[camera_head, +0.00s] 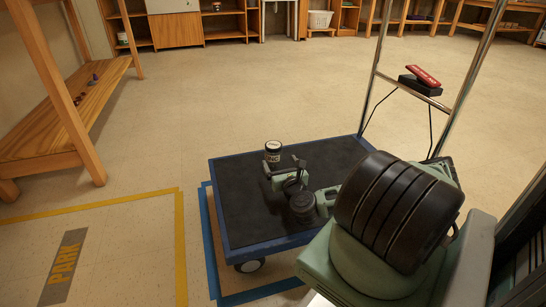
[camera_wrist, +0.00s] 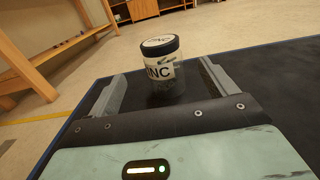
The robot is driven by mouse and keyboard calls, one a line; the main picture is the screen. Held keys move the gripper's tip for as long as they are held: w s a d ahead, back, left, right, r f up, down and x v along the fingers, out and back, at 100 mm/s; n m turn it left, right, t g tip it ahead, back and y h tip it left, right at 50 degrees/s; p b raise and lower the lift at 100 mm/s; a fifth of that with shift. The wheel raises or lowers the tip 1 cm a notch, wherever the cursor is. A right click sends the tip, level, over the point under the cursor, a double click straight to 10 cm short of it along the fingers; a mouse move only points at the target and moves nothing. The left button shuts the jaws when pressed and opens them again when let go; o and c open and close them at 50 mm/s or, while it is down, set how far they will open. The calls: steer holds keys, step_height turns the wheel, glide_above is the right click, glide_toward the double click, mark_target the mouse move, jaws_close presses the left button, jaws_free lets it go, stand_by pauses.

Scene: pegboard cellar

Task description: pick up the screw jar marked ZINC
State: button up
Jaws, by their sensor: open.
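The screw jar (camera_head: 273,152) stands upright on the dark top of a blue-edged cart (camera_head: 232,242), near its far left part. In the wrist view the jar (camera_wrist: 162,70) has a black lid and a white label with "NC" readable; the rest of the word is turned out of sight. My gripper (camera_head: 284,168) is low over the cart, just on the near side of the jar. In the wrist view its two fingers (camera_wrist: 163,83) are spread, with the jar between or just beyond their tips; I cannot tell exactly which. No contact shows.
A wooden bench (camera_head: 82,101) stands at the left. Yellow floor tape marks a "PARK" area (camera_head: 64,266). The cart top around the jar is clear.

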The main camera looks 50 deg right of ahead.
mark_target(274, 148)
steer(key=x, duration=0.9)
steer(key=shift+r+b, duration=0.1)
steer(key=shift+b, duration=0.2)
steer(key=c, duration=1.3)
steer(key=shift+r, duration=0.15)
